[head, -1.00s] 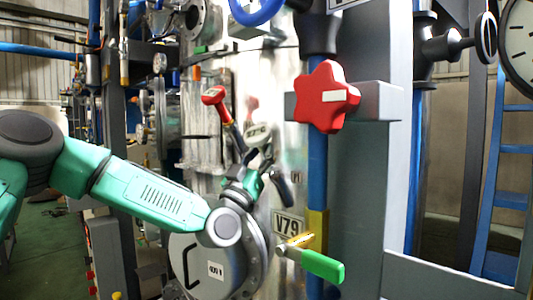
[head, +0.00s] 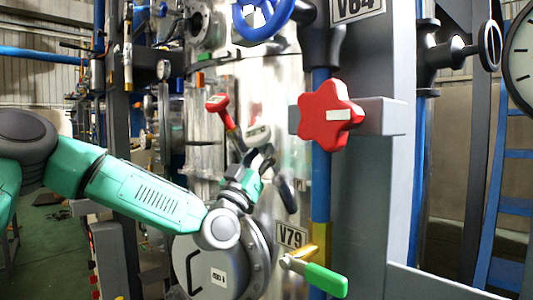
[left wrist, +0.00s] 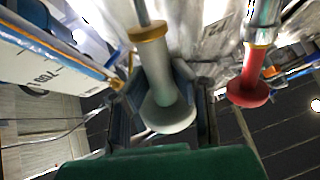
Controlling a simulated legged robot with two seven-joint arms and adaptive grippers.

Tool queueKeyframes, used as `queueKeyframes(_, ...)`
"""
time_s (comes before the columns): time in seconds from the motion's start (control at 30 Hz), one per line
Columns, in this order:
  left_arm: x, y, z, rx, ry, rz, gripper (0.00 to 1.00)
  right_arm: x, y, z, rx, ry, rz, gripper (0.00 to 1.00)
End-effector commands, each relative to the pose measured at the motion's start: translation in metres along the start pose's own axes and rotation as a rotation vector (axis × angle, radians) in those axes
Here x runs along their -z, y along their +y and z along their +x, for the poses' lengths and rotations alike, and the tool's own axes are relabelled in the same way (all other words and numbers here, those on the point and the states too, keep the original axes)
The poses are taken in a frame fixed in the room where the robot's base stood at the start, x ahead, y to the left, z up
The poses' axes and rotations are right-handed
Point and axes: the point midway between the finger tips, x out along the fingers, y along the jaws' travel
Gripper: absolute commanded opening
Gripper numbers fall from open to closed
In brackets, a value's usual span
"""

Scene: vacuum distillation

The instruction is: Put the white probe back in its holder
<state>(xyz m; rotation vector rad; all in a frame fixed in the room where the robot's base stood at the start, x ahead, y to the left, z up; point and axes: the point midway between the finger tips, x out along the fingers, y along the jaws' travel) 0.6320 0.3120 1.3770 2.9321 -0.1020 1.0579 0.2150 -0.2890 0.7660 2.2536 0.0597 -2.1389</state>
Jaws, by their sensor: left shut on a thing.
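The white probe shows in the left wrist view (left wrist: 158,80) as a pale grey-white handle with a tan ring, a flared end and a thin metal rod. Its pale head also shows in the head view (head: 258,134). My left gripper (head: 262,160) is shut on it, with a finger on each side of the handle in the left wrist view (left wrist: 160,98). A red probe (head: 218,104) stands tilted just left of it. It also shows in the left wrist view (left wrist: 248,92). I cannot make out the white probe's holder. My right gripper is not in view.
A red star knob (head: 328,115) on a grey bracket stands right of my gripper. A green-handled valve (head: 325,280) sits below it, near the V79 label (head: 291,235). A round flanged cover (head: 222,270) is below my left wrist. A blue handwheel (head: 262,15) hangs above.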

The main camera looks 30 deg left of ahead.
Motion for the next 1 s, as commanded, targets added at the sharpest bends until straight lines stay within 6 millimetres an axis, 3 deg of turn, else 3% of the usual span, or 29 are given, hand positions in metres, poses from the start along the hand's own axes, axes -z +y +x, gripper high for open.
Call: queueKeyframes(1.0, 0.036, 0.002, 0.001, -0.001, -0.001, 0.002, 0.00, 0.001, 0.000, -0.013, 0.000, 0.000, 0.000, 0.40)
